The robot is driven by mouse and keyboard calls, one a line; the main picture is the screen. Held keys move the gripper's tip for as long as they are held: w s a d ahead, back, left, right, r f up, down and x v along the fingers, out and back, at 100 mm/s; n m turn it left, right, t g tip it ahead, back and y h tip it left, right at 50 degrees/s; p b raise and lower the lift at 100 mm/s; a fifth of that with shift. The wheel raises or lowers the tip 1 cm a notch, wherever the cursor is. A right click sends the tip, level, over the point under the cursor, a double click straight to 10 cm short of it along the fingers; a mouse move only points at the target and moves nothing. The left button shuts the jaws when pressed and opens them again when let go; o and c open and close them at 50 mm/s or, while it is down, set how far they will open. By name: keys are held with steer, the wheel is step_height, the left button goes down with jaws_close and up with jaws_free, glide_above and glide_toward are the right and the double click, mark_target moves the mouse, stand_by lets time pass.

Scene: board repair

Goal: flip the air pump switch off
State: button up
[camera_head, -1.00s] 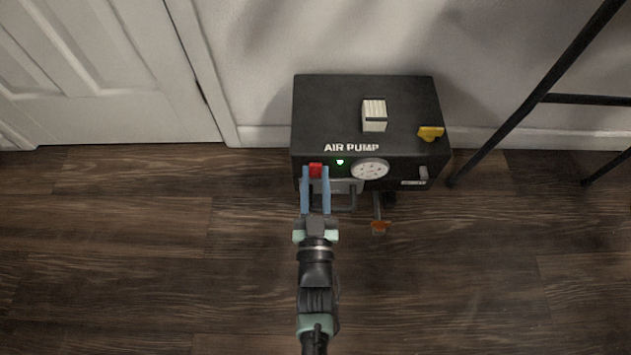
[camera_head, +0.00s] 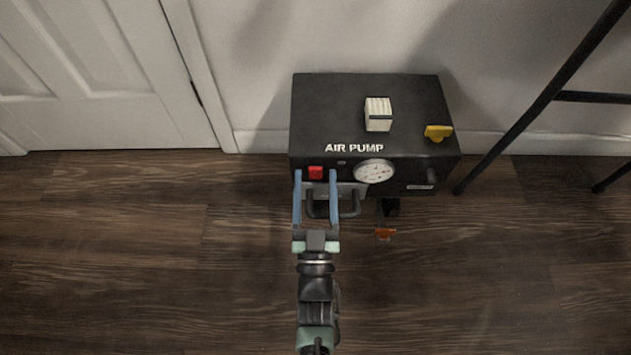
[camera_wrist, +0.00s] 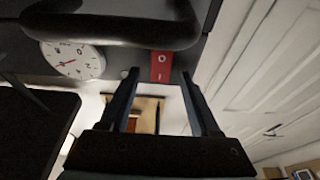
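The black air pump box (camera_head: 320,110) stands on the floor against the wall. Its red switch (camera_head: 316,172) is on the front face at the left, and shows in the wrist view (camera_wrist: 161,66) with O and I marks. The small indicator light (camera_head: 341,162) beside it is dark. My gripper (camera_head: 315,177) is open and empty, its blue fingers on either side of the switch in the head view. In the wrist view the switch shows between the fingertips, with gaps to both. Contact with the front face cannot be told.
A round gauge (camera_head: 375,171) is right of the switch, and a dark handle (camera_head: 349,208) is below. A white block (camera_head: 378,115) and a yellow knob (camera_head: 438,132) sit on top. A black frame (camera_head: 530,112) stands right.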

steer(key=p+v, duration=0.4)
steer(key=v, duration=0.9)
stand_by(0.4)
